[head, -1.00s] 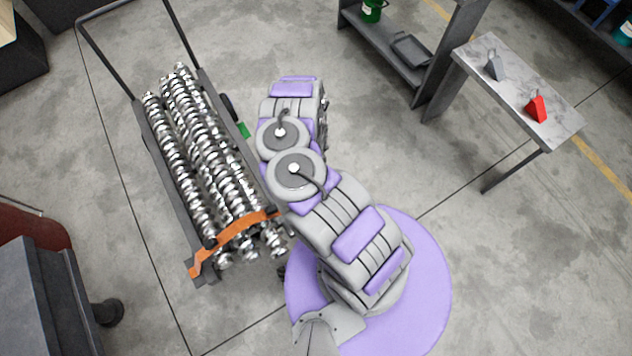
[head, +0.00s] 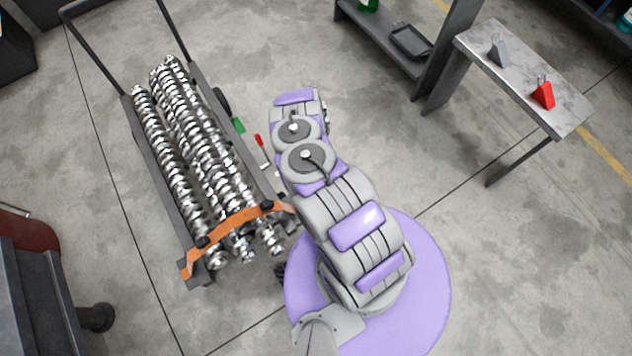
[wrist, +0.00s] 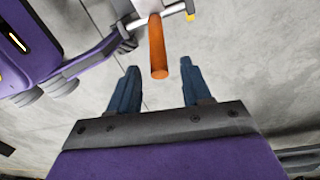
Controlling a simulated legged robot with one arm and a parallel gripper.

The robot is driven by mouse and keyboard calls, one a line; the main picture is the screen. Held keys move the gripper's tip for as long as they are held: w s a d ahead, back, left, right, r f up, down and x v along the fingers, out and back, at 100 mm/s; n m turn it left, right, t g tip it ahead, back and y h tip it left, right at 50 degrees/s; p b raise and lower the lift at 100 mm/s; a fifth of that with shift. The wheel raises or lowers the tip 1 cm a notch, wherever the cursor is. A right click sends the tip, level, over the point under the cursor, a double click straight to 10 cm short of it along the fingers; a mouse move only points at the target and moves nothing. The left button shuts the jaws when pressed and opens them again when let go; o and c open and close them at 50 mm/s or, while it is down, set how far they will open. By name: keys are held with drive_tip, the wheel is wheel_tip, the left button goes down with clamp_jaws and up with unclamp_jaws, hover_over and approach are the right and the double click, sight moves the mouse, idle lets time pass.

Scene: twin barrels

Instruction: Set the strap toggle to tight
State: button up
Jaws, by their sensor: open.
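An orange strap (head: 235,229) arches across the near end of the shiny screws on the cart. A small lever with a red end (head: 259,140) stands beside the cart's right side, near a green tab (head: 238,125). In the wrist view an orange rod-like handle (wrist: 158,48) sticks out from a pale mount on a grey bar. I cannot tell for sure whether it is the red-ended lever. My gripper (wrist: 159,67) is open, its two blue fingers apart, with the handle's end showing between the fingertips. No contact is visible. My arm hides the gripper in the head view.
The dark cart (head: 163,180) carries several long screws. A marble-topped table (head: 520,75) at the upper right holds a grey block (head: 500,55) and a red block (head: 543,96). A shelf with a dark tray (head: 410,42) stands behind it. The floor between is clear.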

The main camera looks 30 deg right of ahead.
drive_tip(key=shift+s+f+b, duration=0.2)
drive_tip(key=shift+f+b, duration=0.1)
drive_tip(key=shift+f, duration=1.6)
clamp_jaws()
